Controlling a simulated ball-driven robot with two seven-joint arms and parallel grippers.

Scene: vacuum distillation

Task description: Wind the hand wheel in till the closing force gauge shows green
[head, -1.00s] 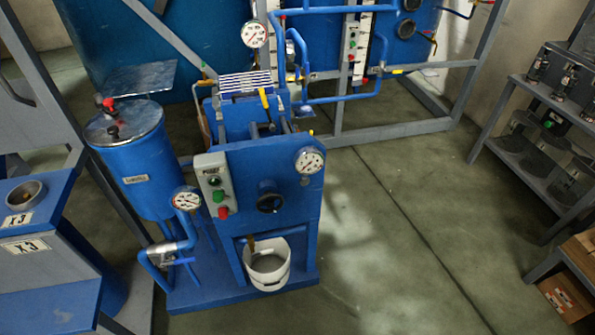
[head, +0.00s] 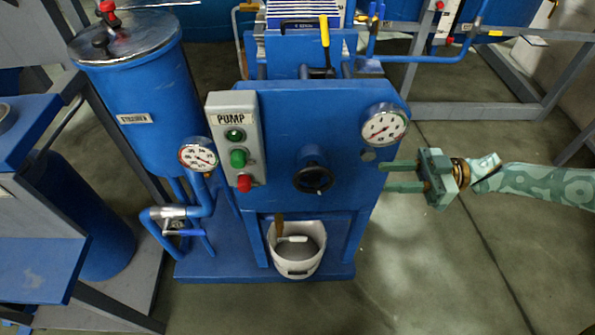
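The black hand wheel (head: 313,178) sits on the front plate of the blue press (head: 285,120), with a small crank knob at its lower right. The closing force gauge (head: 384,125) is a round white dial at the plate's upper right; its needle and coloured zones are too small to read surely. My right gripper (head: 387,175) comes in from the right, its two green fingers apart and pointing left at the plate's right edge. It is open and empty, to the right of the wheel and below the gauge. My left gripper is not in view.
A grey pump box (head: 236,140) with green and red buttons is left of the wheel. A second gauge (head: 198,156) stands on piping beside the blue tank (head: 150,90). A white bucket (head: 297,262) stands below the plate. Floor at the lower right is clear.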

